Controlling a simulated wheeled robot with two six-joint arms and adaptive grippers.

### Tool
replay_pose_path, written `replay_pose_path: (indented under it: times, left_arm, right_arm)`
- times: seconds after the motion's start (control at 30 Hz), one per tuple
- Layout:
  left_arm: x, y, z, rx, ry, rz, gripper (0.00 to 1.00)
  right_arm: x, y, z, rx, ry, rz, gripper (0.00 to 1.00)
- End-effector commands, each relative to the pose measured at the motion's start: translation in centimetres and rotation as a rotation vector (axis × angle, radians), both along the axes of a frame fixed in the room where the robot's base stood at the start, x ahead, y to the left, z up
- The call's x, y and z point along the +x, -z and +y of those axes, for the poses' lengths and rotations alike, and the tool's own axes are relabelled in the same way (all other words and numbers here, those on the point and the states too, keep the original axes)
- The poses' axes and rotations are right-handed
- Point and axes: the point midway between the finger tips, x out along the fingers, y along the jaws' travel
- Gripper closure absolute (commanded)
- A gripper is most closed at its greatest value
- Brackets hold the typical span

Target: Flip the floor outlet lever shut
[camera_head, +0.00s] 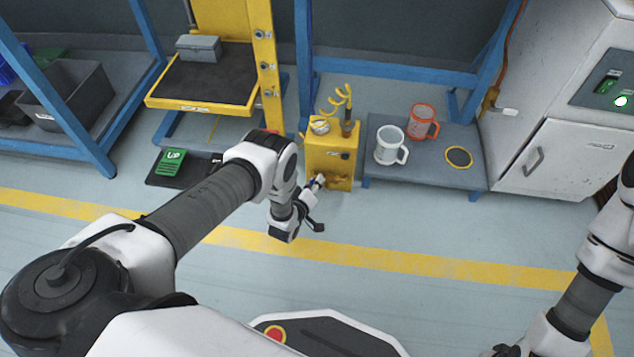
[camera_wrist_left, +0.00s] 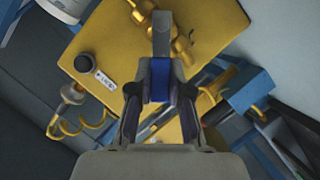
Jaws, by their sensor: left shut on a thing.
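The floor outlet is a yellow box (camera_head: 330,158) standing on the floor in the middle of the head view. Its yellow face (camera_wrist_left: 110,40) fills much of the left wrist view, with a brass fitting (camera_wrist_left: 178,45) on it. My left gripper (camera_head: 314,188) is at the lower front of the box. In the left wrist view my left gripper (camera_wrist_left: 159,92) is shut on the lever, whose blue part (camera_wrist_left: 160,78) shows between the fingers. A grey bar (camera_wrist_left: 161,35) extends beyond it. My right gripper (camera_head: 506,350) is partly cut off at the bottom edge.
A yellow lift frame (camera_head: 265,70) stands to the left. A coiled yellow hose (camera_head: 340,98) rises above the box. The floor in front is clear.

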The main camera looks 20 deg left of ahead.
Motion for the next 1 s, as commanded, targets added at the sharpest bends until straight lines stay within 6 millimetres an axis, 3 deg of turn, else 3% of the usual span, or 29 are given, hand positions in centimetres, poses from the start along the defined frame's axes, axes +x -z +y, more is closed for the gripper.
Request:
replay_pose_path:
  times: [0.2,0.6,1.0]
  left_arm:
    - [0.3,-0.9,-0.9,0.194,0.0,0.054,1.0]
    - [0.8,-1.2,-2.6,0.535,0.001,0.152,1.0]
    - [1.0,-1.4,-3.3,0.717,0.001,0.203,1.0]
  right_arm:
    - [0.0,-1.0,0.0,0.0,0.0,0.0,0.6]
    - [0.0,-0.9,0.0,0.0,0.0,0.0,0.6]
    - [0.0,-0.5,0.0,0.0,0.0,0.0,0.6]
